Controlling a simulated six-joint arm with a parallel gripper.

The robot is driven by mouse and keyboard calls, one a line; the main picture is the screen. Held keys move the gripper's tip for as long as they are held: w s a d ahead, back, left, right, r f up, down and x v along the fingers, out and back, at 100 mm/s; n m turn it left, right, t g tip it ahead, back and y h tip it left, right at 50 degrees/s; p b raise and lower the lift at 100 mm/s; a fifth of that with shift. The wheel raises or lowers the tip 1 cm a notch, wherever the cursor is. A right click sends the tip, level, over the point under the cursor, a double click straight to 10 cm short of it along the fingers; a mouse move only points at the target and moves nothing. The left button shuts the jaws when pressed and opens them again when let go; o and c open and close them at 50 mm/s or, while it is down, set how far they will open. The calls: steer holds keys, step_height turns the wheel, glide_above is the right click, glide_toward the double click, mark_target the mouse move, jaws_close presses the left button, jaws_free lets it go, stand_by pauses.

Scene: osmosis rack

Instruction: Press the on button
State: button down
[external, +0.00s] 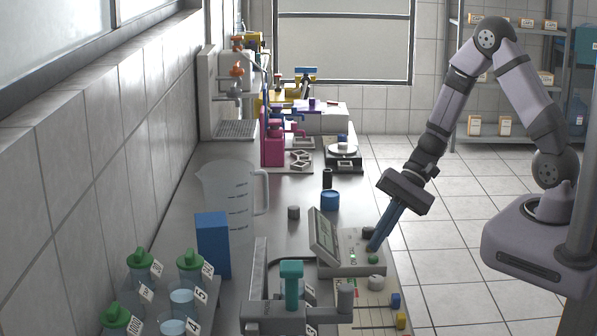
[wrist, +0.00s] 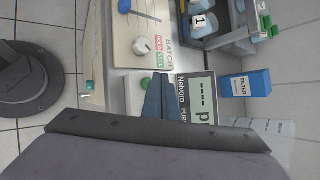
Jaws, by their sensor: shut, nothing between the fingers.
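A grey control unit (external: 355,247) with a tilted display (external: 324,236) stands on the bench. Its lit display (wrist: 196,98) shows dashes in the wrist view. A round green button (wrist: 147,83) sits right by my fingertips, partly covered by them. My gripper (external: 374,247) has long blue fingers shut together, empty, pointing down at the unit's right part. In the wrist view the shut fingers (wrist: 160,82) point up the picture over the unit. I cannot tell whether the tips touch it.
A cream panel with a white knob (wrist: 141,46) and a blue slider (wrist: 125,6) adjoins the unit. A blue filter box (external: 213,245), a clear jug (external: 228,195) and labelled green-capped bottles (external: 190,264) stand to the left. Floor lies beyond the bench's right edge.

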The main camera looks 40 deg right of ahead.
steer(key=shift+f, duration=0.2)
steer(key=shift+f+b, duration=0.25)
steer(key=shift+b, duration=0.35)
steer(key=shift+f+b, duration=0.35)
steer(key=shift+b, duration=0.05)
stand_by(0.6)
steer(key=shift+r, duration=0.15)
steer(key=shift+r+p, duration=0.6)
steer(key=shift+r, duration=0.05)
step_height(320, 180, up, 6)
steer(key=p, duration=0.4)
steer(key=shift+p, duration=0.35)
stand_by(0.5)
